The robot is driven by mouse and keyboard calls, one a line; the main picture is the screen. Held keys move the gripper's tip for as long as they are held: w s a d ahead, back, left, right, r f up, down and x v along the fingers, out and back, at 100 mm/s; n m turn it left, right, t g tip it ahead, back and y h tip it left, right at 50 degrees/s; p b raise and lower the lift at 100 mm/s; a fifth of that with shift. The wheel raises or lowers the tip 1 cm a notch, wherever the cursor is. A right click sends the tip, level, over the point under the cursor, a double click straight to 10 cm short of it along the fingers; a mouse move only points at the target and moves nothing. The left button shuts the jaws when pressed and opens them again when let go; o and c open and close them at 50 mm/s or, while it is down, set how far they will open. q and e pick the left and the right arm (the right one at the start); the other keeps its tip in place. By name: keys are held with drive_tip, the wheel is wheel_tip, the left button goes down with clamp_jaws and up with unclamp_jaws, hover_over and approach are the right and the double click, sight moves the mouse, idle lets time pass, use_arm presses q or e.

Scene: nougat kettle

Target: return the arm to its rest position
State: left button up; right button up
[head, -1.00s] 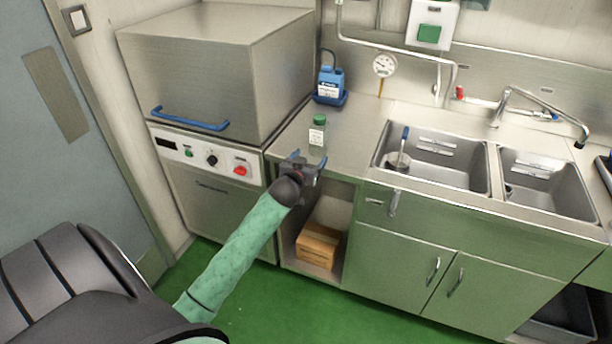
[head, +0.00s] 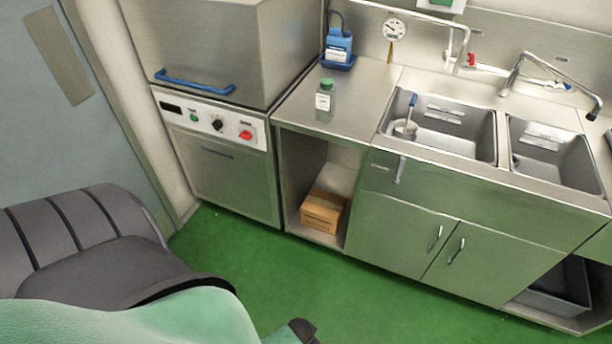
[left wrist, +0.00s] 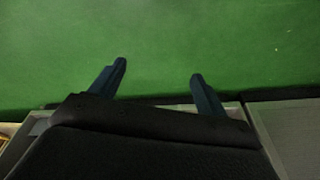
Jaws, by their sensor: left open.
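My left arm (head: 150,318) shows as a pale green sleeve at the bottom of the head view, low and close to my body. A dark part of it shows at the bottom edge, but the fingers are out of that view. In the left wrist view my left gripper (left wrist: 160,82) is open, with two dark blue fingers spread apart. Nothing is between them, and the green floor (left wrist: 220,40) lies beyond. My right gripper is in neither view.
A green-capped bottle (head: 325,101) stands on the steel counter (head: 362,88) left of the sinks (head: 445,124). A blue jug (head: 339,46) stands behind it. A hood-type machine (head: 215,150) is at left. A cardboard box (head: 322,211) sits on the shelf below. The floor in front is clear.

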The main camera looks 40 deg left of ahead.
use_arm(q)
drive_tip(key=shift+g, duration=0.6)
drive_tip(key=s+d, duration=0.1)
drive_tip(key=s+f, duration=0.1)
drive_tip(key=s, duration=0.1)
drive_tip(key=s+d+f, duration=0.1)
drive_tip(key=shift+s+d, duration=0.35)
drive_tip(key=shift+s, duration=0.05)
